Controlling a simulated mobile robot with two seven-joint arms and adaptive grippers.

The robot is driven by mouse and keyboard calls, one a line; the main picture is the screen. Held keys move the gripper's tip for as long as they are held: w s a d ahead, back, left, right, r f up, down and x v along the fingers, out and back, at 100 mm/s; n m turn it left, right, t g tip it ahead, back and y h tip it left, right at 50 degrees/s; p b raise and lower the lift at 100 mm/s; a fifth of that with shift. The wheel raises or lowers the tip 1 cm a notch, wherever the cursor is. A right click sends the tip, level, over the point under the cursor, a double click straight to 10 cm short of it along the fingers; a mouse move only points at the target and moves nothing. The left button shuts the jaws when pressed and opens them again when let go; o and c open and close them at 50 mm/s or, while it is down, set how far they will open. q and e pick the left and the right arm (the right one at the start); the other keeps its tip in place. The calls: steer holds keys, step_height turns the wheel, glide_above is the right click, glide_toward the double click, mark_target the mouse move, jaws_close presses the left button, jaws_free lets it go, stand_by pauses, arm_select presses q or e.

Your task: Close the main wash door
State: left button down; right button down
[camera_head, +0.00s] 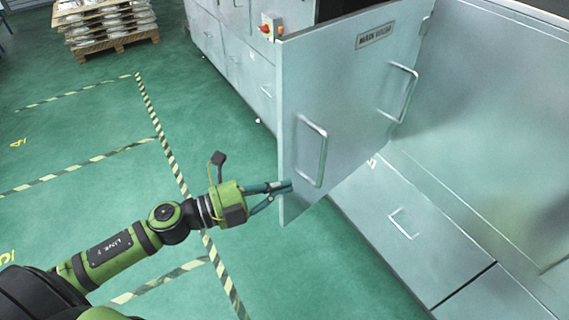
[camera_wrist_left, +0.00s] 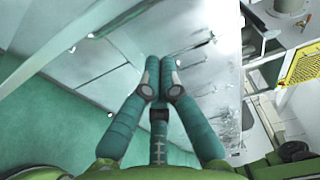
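The main wash door (camera_head: 350,100) is a pale grey metal panel with a dark-lettered label and two bar handles (camera_head: 312,152). It stands open, swung out from the washing machine, with its free edge toward me. My left gripper (camera_head: 286,187) is at the lower part of that free edge, its fingertips overlapping the panel in the head view. In the left wrist view its two teal fingers (camera_wrist_left: 160,64) come together at the tips, with nothing visible between them. Whether the tips touch the door cannot be told. My right gripper is not in view.
The grey machine front (camera_head: 235,55) runs behind the door, with a red and yellow switch (camera_head: 270,30). Lower drawer fronts (camera_head: 405,222) lie to the right. A loaded pallet (camera_head: 105,25) stands far left. The green floor (camera_head: 90,120) with striped lines is mostly clear.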

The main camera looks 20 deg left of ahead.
mark_target(284, 170)
arm_select(q)
steer(key=w, duration=0.1)
steer(key=w+p, duration=0.1)
steer(key=w, duration=0.1)
steer(key=w+p, duration=0.1)
steer(key=shift+w+d, duration=0.15)
steer(key=shift+d, duration=0.2)
steer(key=shift+w+a+p, duration=0.15)
steer(key=shift+a+p, duration=0.2)
steer(key=shift+a, duration=0.35)
